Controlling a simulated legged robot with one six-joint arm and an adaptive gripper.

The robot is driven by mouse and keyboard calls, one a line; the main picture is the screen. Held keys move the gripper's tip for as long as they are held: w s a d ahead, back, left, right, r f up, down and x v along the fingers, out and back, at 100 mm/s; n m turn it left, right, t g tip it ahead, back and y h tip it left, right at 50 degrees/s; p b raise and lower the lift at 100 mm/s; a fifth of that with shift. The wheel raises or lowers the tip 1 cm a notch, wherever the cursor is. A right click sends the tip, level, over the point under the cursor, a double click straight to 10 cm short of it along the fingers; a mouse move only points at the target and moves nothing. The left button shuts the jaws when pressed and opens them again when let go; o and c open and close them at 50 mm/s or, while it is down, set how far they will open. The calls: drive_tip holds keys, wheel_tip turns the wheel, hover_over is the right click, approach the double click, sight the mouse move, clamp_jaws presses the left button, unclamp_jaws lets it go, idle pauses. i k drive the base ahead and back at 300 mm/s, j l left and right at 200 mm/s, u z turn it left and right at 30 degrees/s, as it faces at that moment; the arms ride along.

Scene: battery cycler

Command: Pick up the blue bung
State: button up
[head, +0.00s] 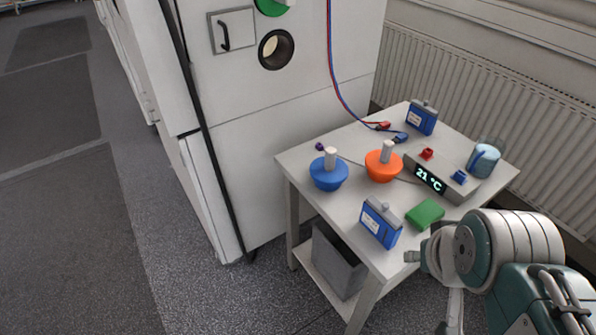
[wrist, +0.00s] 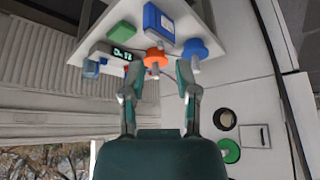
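The blue bung (head: 328,174) stands on the small white table (head: 300,158), near its left corner, with its pale grip pointing up. It also shows in the wrist view (wrist: 195,47), beyond the fingertips and right of centre. An orange bung (head: 383,166) of the same shape stands to its right; it also shows in the wrist view (wrist: 155,57). My gripper (wrist: 158,72) is open and empty, with a wide gap between the fingers. In the head view my arm is at the lower right, with the gripper end near the table's front right edge, apart from the blue bung.
Blue battery packs (head: 380,223) (head: 422,117), a green block (head: 425,214), a display box (head: 431,178) and a glass beaker (head: 484,158) share the table. A grey bin (head: 338,262) sits below. A white cabinet (head: 290,140) with a round port (head: 276,49) stands behind; cables hang there.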

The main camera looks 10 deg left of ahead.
sight(329, 173)
drive_tip(key=i+l+u, duration=0.1)
drive_tip(key=l+u, duration=0.2)
drive_tip(key=i+l+u, duration=0.1)
drive_tip(key=l+u, duration=0.2)
drive_tip(key=i+l+u, duration=0.1)
drive_tip(key=l+u, duration=0.2)
drive_tip(key=j+z, duration=0.4)
drive_tip(key=j, duration=0.25)
drive_tip(key=j+z, duration=0.4)
drive_tip(key=j, duration=0.25)
